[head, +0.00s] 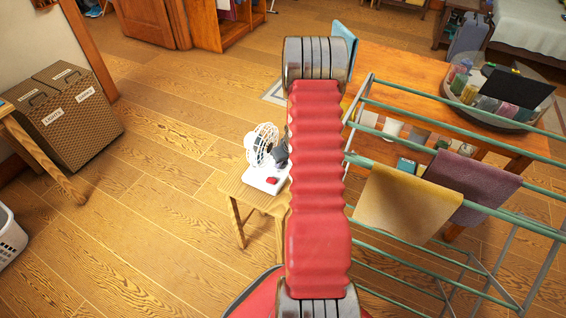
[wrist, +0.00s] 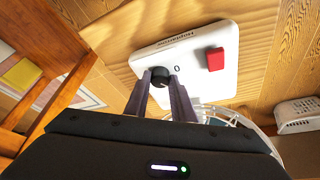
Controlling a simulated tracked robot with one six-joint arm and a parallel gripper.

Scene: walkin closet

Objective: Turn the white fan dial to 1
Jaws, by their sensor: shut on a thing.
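The white fan (head: 262,145) stands on a small wooden stool (head: 242,192) in the head view, left of my red arm. In the wrist view its white base (wrist: 198,44) shows a black dial (wrist: 159,72), a red button (wrist: 215,59) and a "0" mark beside the dial. My gripper (wrist: 161,82) has its two fingers on either side of the dial and is shut on it. In the head view the gripper is a dark shape at the fan, partly hidden by my arm. The dial's pointer and the other numbers cannot be made out.
A green drying rack (head: 400,99) with a yellow cloth (head: 405,203) and a purple cloth (head: 468,182) stands to the right, by a wooden table (head: 400,62). A brown laundry hamper (head: 70,120) stands at the left. The floor between hamper and stool is clear.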

